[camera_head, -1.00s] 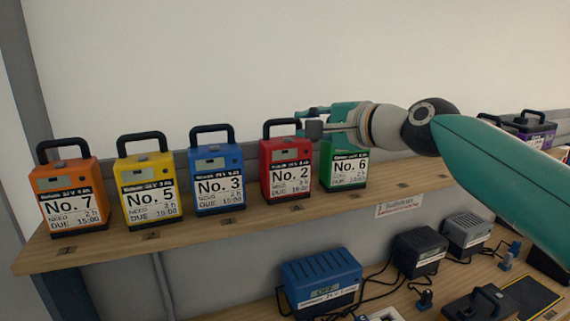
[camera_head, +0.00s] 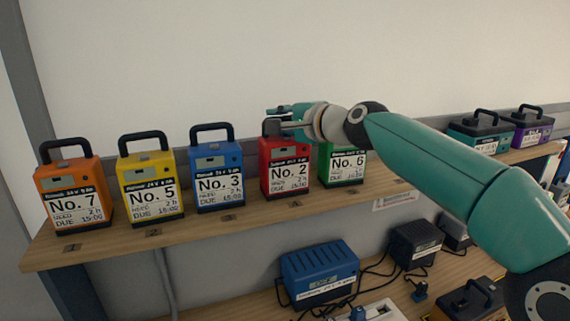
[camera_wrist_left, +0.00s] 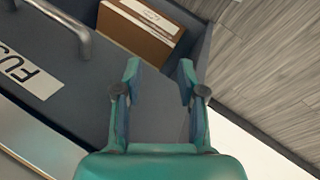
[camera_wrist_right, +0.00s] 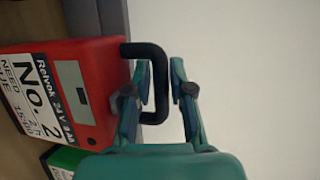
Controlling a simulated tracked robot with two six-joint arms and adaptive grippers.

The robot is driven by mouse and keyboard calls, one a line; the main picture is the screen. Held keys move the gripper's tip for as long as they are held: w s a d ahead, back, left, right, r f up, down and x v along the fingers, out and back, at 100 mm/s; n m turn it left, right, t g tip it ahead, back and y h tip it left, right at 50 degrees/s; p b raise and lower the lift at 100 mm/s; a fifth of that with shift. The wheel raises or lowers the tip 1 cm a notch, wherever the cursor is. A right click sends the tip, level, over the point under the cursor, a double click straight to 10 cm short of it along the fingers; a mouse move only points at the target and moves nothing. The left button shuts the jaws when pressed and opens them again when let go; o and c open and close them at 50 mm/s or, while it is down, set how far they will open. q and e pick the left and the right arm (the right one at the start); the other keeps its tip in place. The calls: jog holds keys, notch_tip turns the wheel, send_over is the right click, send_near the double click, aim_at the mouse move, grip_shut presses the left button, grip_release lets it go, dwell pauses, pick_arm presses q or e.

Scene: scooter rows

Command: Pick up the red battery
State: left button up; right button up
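The red battery (camera_head: 285,165), labelled No. 2, stands upright on the wooden shelf (camera_head: 130,243) between the blue and green batteries. My right gripper (camera_head: 270,119) is at its black top handle and partly hides it. In the right wrist view, the handle's bar (camera_wrist_right: 158,80) lies between my right fingertips (camera_wrist_right: 160,68); the left finger is at the handle's opening. The fingers are close to the bar, but whether they press on it is unclear. My left gripper (camera_wrist_left: 160,72) is open and empty, seen only in its wrist view.
Blue No. 3 (camera_head: 218,172) and green No. 6 (camera_head: 343,166) flank the red battery closely. Yellow (camera_head: 150,185) and orange (camera_head: 73,190) batteries stand left. Chargers with cables (camera_head: 318,272) sit below. A cardboard box (camera_wrist_left: 140,30) lies near my left gripper.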

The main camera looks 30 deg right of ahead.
grip_shut()
jog(key=shift+f, duration=0.1)
jog(key=shift+r, duration=0.25)
jog(key=shift+r, duration=0.15)
